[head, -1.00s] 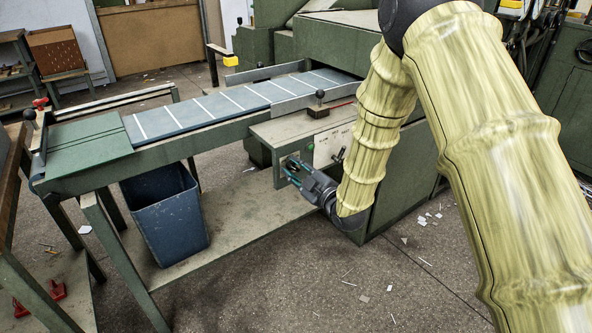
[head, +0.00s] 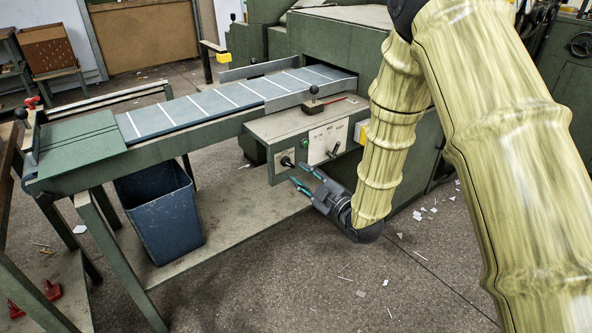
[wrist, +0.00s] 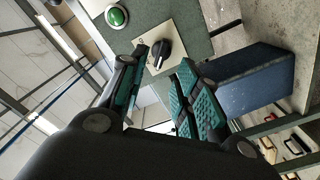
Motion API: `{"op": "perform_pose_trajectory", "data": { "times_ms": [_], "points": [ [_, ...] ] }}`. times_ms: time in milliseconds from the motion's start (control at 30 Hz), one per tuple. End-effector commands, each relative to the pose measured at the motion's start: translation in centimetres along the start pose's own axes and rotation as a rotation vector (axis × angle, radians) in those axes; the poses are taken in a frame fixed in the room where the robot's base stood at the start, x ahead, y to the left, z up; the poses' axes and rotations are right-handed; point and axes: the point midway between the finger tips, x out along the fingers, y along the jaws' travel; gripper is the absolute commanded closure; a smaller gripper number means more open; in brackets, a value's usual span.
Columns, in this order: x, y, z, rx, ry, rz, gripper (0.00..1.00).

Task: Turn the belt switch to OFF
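The belt switch is a black rotary knob (head: 286,161) on a pale square plate on the front of the green machine housing. It also shows in the wrist view (wrist: 160,52), near the top, between my fingertips in the picture. The plate's lettering is too small to read, so I cannot tell which setting the knob points at. My gripper (head: 299,174) is in front of the panel, just right of and below the knob in the head view. Its two teal-padded fingers are apart and empty, also in the wrist view (wrist: 163,62). The fingers look clear of the knob.
A green push button (head: 305,143) sits beside the switch plate. A white sign plate (head: 327,138) with a lever is to its right. The striped conveyor belt (head: 185,113) runs above left. A blue bin (head: 160,220) stands below it.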

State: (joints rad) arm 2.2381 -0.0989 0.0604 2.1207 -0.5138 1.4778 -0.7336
Motion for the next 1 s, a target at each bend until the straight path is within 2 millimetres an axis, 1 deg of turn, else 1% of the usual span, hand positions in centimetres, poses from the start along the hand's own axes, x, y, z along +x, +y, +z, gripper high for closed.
{"op": "perform_pose_trajectory", "data": {
  "times_ms": [33,200,400,533,900,1000],
  "points": [
    [-1.0,0.0,0.0,0.002,-0.002,0.001,0.68],
    [-3.5,0.0,0.1,0.002,-0.002,0.000,0.68],
    [-5.1,0.0,0.1,0.001,-0.002,0.001,0.68],
    [-5.3,0.0,0.1,0.001,-0.002,0.000,0.68],
    [-5.3,0.0,0.1,0.001,-0.001,0.000,0.68],
    [-5.6,-0.5,0.8,0.019,-0.023,-0.007,0.68]
  ]
}}
